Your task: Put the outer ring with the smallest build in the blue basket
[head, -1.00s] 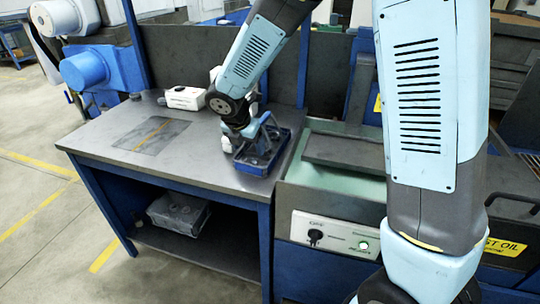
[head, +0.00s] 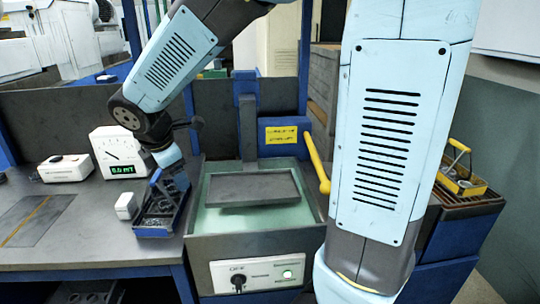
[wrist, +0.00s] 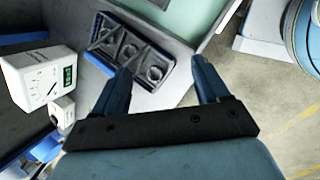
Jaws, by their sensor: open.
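In the wrist view a grey divided tray with a blue side (wrist: 128,48), which looks like this basket, lies just beyond my fingers. Round shapes show among its dividers, but I cannot tell whether they are rings. My gripper (wrist: 161,68) is open with nothing seen between its fingers. In the head view my wrist hangs just above the basket and my fingers are hard to make out. I cannot pick out any outer ring.
A white meter (head: 119,152) with a green display, a white box (head: 64,168) and a small white block (head: 126,206) stand left of the basket. A yellow basket (head: 462,181) stands at the far right.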

